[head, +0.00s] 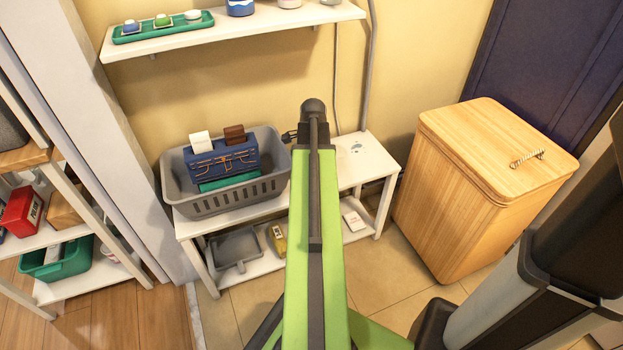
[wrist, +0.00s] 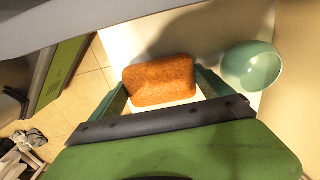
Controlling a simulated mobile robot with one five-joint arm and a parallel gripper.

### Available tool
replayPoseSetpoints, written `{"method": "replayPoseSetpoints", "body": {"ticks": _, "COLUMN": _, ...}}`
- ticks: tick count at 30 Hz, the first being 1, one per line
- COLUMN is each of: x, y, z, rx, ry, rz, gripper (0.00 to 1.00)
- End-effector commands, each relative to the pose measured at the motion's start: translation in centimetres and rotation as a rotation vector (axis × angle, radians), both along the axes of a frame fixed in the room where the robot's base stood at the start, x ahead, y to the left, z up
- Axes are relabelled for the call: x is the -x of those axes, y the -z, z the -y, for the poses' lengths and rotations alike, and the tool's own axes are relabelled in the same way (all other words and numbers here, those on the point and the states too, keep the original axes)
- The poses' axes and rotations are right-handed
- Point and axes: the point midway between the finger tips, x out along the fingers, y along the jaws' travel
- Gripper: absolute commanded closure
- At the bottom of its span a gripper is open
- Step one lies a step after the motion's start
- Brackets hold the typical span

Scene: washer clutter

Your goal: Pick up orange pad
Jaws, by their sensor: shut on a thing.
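The orange pad (wrist: 160,80) is a rough-textured, rounded block in the wrist view. My gripper (wrist: 163,88) has one finger along each short side of it and is shut on it. The pad appears over a white surface (wrist: 205,25), with a dark shadow beside it. I cannot tell whether it touches that surface or is held above it. In the head view my green arm reaches toward the white bench (head: 352,175); the pad and the gripper's fingers are hidden there.
A pale green bowl (wrist: 252,66) stands just right of the pad. A grey basket (head: 228,203) holding a blue box is on the bench's left. A wooden hamper (head: 455,190) stands right of the bench. A wall shelf (head: 235,28) hangs above.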

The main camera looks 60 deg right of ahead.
Motion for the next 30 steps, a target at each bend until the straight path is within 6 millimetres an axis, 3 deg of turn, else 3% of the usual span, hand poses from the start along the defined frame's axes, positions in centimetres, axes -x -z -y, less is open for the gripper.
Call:
{"method": "replayPoseSetpoints", "body": {"ticks": 11, "x": 0.0, "y": -0.4, "z": 0.0, "rx": 0.0, "ry": 0.001, "rz": 0.0, "gripper": 0.49}}
{"method": "replayPoseSetpoints", "body": {"ticks": 21, "x": 0.1, "y": -5.2, "z": 0.0, "rx": 0.0, "ry": 0.001, "rz": 0.0, "gripper": 0.49}}
{"method": "replayPoseSetpoints", "body": {"ticks": 30, "x": 6.9, "y": -9.0, "z": 2.1, "rx": 0.0, "ry": 0.007, "rz": 0.0, "gripper": 0.49}}
